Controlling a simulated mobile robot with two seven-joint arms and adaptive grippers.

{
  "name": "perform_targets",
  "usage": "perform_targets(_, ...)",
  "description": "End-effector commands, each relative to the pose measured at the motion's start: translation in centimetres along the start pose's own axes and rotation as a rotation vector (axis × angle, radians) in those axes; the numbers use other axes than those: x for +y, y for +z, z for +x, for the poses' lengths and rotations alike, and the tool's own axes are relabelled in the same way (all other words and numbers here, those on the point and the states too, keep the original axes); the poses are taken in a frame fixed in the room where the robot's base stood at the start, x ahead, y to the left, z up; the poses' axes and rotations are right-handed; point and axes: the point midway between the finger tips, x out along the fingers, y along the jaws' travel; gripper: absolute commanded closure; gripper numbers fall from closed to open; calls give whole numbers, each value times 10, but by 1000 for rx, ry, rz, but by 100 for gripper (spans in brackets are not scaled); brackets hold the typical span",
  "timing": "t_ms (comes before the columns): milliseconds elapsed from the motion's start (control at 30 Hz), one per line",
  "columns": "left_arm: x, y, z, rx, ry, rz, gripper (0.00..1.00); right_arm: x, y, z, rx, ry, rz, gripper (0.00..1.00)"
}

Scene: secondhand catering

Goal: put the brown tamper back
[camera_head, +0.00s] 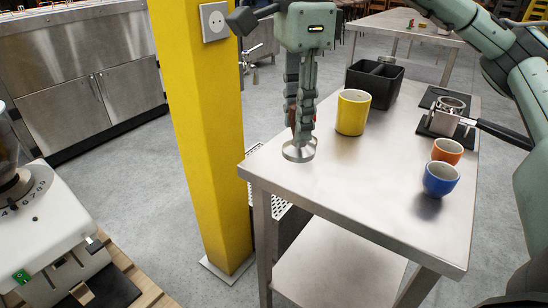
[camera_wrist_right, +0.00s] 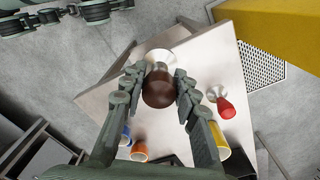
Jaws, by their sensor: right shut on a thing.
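My right gripper (camera_head: 302,128) hangs over the near left corner of the steel table, fingers down and shut on the brown tamper. In the right wrist view, the tamper's round dark brown handle (camera_wrist_right: 159,88) sits between the fingertips (camera_wrist_right: 155,82), its silver base (camera_wrist_right: 162,57) beyond. In the head view the fingers mostly hide the handle; a wide metal disc (camera_head: 299,151) shows under them, at or just above the tabletop. A red-handled tamper (camera_wrist_right: 225,108) stands beside it in the wrist view. Dark green jointed parts (camera_wrist_right: 95,10), possibly my left gripper, show there at the top edge.
On the steel table (camera_head: 390,170) are a yellow cup (camera_head: 353,112), a black divided bin (camera_head: 375,82), a portafilter (camera_head: 445,117) on a black mat, an orange cup (camera_head: 447,151) and a blue cup (camera_head: 440,179). A yellow post (camera_head: 205,130) stands close left. The table's front middle is clear.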

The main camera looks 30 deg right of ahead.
Motion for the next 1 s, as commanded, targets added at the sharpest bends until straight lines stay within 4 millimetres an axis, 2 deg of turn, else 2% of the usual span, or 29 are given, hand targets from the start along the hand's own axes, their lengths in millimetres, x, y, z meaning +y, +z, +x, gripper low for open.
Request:
perform_targets(67, -1, 0, -4, 2, -3, 0, 60, 3, -3, -5, -4, -2, 61, 100)
perform_targets(167, -2, 1, -11, 6, -7, -1, 60, -3, -6, -2, -5, 2, 95, 100)
perform_targets(267, -4, 2, -21, 10, -13, -2, 60, -20, -8, 10, -4, 6, 101, 100)
perform_targets(400, -7, 3, -38, 15, -22, -4, 60, -53, -12, 27, -5, 5, 100, 100)
perform_targets(600, -7, 3, -38, 13, -21, -4, 60, -94, -17, 49, -4, 1, 98, 100)
perform_targets(700, -7, 3, -36, 12, -21, -4, 60, -105, -18, 56, -5, 1, 96, 100)
perform_targets(867, -6, 3, -35, 11, -20, -4, 60, -112, -19, 63, -4, 0, 94, 100)
perform_targets(1000, -6, 4, -35, 11, -21, -4, 60, -111, -20, 80, -3, 2, 94, 100)
